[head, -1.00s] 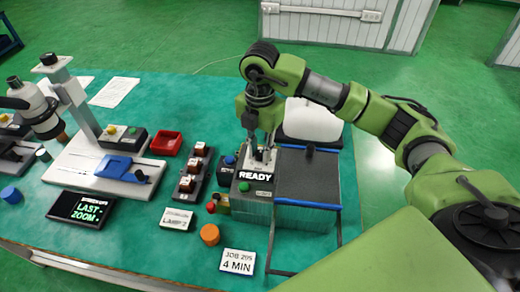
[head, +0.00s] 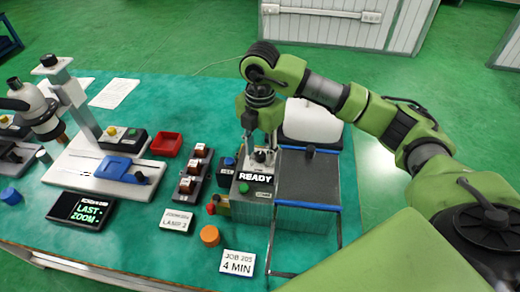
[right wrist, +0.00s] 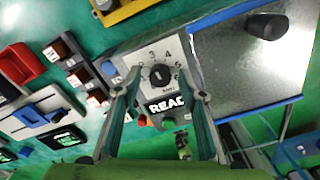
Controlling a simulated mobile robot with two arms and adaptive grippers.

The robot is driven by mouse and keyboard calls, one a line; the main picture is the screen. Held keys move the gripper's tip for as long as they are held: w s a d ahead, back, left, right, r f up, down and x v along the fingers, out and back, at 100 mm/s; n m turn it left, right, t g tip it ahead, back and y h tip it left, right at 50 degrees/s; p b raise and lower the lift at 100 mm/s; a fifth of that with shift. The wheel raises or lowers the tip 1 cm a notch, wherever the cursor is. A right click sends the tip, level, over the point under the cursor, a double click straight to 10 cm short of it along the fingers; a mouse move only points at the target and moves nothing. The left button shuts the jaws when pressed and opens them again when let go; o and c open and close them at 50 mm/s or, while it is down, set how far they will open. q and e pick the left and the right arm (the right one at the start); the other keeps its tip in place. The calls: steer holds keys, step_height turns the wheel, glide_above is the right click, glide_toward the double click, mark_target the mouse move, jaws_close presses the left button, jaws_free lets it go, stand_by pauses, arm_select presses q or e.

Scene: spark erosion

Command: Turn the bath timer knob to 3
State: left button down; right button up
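The bath timer knob (right wrist: 160,75) is a small black round knob on a pale dial plate (right wrist: 140,66) with printed numbers, 3 and 4 readable at its far side. A light mark shows on the knob, but I cannot tell exactly which number it points to. In the head view the knob (head: 262,156) sits on the grey box behind a READY sign (head: 256,178). My right gripper (head: 262,146) points down over it. In the right wrist view its two fingers (right wrist: 160,95) are apart, with the knob showing between them; contact is not visible. My left gripper is not in view.
A tank with a dark grey lid (head: 308,178) adjoins the box on the right. A green button (head: 244,187) is on the box front. Relay blocks (head: 190,172), an orange cap (head: 210,236) and a "4 MIN" card (head: 238,262) lie nearby. A white container (head: 312,120) stands behind.

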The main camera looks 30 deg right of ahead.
mark_target(260, 154)
step_height(260, 154, up, 12)
stand_by(0.4)
stand_by(0.5)
